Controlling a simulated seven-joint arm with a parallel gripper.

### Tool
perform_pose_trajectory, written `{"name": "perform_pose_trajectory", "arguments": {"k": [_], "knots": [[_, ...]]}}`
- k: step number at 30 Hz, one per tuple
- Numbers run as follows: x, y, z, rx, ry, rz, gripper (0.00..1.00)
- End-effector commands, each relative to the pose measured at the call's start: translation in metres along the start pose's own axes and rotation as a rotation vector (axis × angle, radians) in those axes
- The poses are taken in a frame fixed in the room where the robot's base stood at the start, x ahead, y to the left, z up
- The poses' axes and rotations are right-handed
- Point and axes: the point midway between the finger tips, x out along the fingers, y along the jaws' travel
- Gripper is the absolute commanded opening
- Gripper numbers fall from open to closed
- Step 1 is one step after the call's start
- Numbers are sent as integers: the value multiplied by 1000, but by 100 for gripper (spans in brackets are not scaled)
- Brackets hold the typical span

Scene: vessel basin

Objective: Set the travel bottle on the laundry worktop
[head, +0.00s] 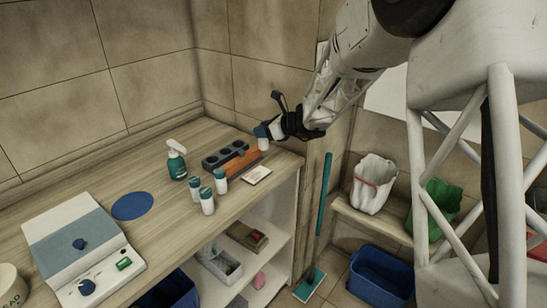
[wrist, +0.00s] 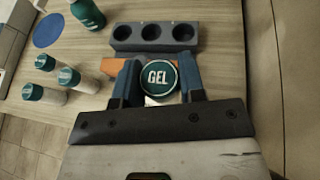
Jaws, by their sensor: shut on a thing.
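My gripper (wrist: 157,82) is shut on a travel bottle with a round teal cap lettered GEL, seen from above in the wrist view (wrist: 157,78). In the head view my gripper (head: 264,132) is at the back right of the wooden worktop (head: 165,223), with the bottle's white body (head: 264,144) below its blue fingers. I cannot tell whether the bottle's base touches the worktop. Three similar white bottles with teal caps stand on the worktop, at the left (head: 194,191), middle (head: 207,203) and right (head: 220,182).
A dark three-hole holder (head: 225,154), an orange-brown block (head: 242,163) and a small pale card (head: 257,175) lie near my gripper. A teal spray bottle (head: 176,162) and blue disc (head: 132,206) are further left. The worktop's right edge is close by.

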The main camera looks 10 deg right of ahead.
Motion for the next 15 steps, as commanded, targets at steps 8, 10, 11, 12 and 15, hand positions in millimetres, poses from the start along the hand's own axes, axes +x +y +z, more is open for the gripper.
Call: {"name": "perform_pose_trajectory", "arguments": {"k": [8, 10, 11, 12, 15], "knots": [[-55, 30, -40, 2, -2, -3, 12], [-64, 36, -48, 2, -4, -2, 12], [-68, 39, -50, 2, -5, -2, 12], [-72, 42, -53, 2, -5, -3, 12], [-79, 47, -59, 3, -6, -2, 12]]}}
